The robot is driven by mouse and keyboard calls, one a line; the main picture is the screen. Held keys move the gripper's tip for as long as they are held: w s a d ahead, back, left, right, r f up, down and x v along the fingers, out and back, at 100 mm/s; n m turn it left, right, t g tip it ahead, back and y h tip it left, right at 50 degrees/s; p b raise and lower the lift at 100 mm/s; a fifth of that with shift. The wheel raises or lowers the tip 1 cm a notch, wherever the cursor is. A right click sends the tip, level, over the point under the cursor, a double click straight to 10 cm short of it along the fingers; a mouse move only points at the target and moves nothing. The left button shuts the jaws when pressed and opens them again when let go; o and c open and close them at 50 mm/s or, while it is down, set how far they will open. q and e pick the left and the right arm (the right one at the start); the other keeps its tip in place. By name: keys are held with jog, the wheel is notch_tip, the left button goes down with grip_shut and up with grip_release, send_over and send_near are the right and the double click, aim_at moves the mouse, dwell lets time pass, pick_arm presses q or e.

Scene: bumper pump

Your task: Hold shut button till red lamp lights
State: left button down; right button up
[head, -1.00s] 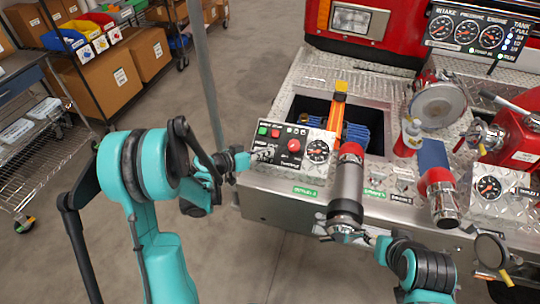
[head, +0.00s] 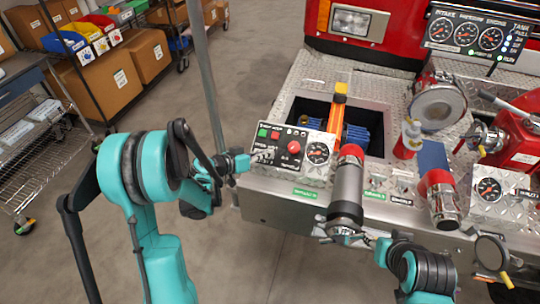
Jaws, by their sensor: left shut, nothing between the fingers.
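The control panel (head: 283,160) is a dark plate on the diamond-plate bumper. It carries a small green square (head: 263,133), a small red square (head: 276,134) and a round red knob (head: 294,147). Its lettering is too small to read, so I cannot tell which is the shut button or the red lamp. My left gripper (head: 241,162) is shut and empty at the left edge of the panel, pointing right. I cannot tell whether its tips touch the panel. My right gripper (head: 352,236) is below the silver nozzle, partly hidden, and its jaws are unclear.
A red-tipped silver nozzle (head: 346,195) stands right of the panel, beside a round gauge (head: 318,153). Behind is an open bay with an orange-handled tool (head: 337,112). A grey post (head: 209,85) rises behind my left gripper. Clear floor lies left of the bumper.

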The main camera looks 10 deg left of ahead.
pick_arm(q)
jog(key=shift+f, duration=0.1)
jog(key=shift+w+f+b, duration=0.25)
jog(key=shift+f+b, duration=0.05)
jog(key=shift+b, duration=0.1)
jog(key=shift+w+f+b, duration=0.2)
jog(key=shift+f+b, duration=0.2)
jog(key=shift+b, duration=0.05)
dwell(0.8)
jog(key=shift+r, duration=0.1)
dwell(2.8)
jog(key=shift+s+r+p, duration=0.45)
jog(key=shift+r+p, duration=0.05)
jog(key=shift+r, duration=0.2)
jog(key=s+r+p, duration=0.1)
jog(key=r+p, duration=0.1)
jog(key=r, duration=0.1)
jog(key=s+r, duration=0.1)
jog(key=shift+s+r+p, duration=0.15)
jog(key=shift+s+p, duration=0.15)
jog(key=shift+p, duration=0.1)
